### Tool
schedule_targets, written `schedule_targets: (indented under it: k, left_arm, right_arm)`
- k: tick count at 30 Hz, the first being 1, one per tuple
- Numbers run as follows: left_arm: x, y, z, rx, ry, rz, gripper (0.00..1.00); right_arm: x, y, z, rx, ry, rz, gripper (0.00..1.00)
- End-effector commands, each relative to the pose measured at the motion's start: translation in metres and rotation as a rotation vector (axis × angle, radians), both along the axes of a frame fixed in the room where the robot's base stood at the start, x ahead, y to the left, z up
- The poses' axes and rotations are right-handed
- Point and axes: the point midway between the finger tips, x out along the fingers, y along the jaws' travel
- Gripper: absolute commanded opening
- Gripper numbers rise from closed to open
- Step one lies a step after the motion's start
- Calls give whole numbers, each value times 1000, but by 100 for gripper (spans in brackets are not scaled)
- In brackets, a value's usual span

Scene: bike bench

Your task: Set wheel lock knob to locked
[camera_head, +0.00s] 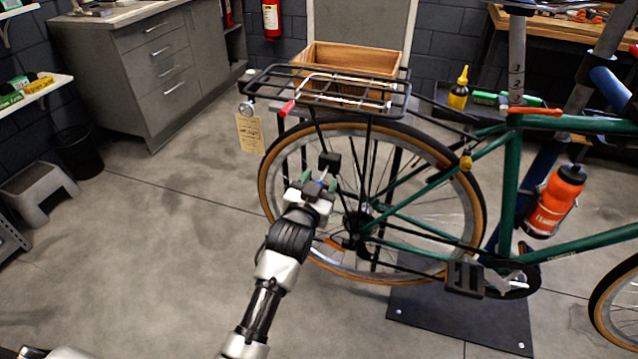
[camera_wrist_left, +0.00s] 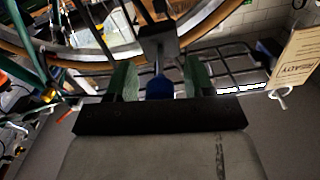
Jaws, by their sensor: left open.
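A small black block (camera_head: 330,162) with a blue piece (camera_head: 321,174), which looks like the wheel lock knob, sits beside the bike's rear wheel (camera_head: 475,200). The wrist view shows the black block (camera_wrist_left: 158,42) and the blue piece (camera_wrist_left: 158,86) below it. My left gripper (camera_head: 319,181) is at the knob, with its green fingertips (camera_wrist_left: 158,78) open on either side of the blue piece. Gaps seem to show between it and both fingers. I cannot read the knob's setting.
Wheel spokes and the green frame (camera_head: 512,180) are close on the right.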

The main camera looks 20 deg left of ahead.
Motion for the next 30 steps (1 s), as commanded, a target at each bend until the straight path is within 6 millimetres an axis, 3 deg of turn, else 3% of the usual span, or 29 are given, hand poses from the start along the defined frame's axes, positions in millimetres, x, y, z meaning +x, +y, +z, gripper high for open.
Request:
schedule_targets:
  k: [2, 12, 17, 24, 30]
  left_arm:
    - [0, 0, 0, 0, 0, 0, 51]
    - [-1, 0, 0, 0, 0, 0, 0]
    - [0, 0, 0, 0, 0, 0, 0]
    - [25, -1, 0, 1, -2, 0, 0]
    - [28, -1, 0, 1, 0, 0, 0]
  right_arm:
    - [0, 0, 0, 0, 0, 0, 64]
    - [0, 0, 0, 0, 0, 0, 64]
    - [0, 0, 0, 0, 0, 1, 64]
    - [0, 1, -1, 1, 0, 2, 64]
    - [0, 2, -1, 3, 1, 2, 64]
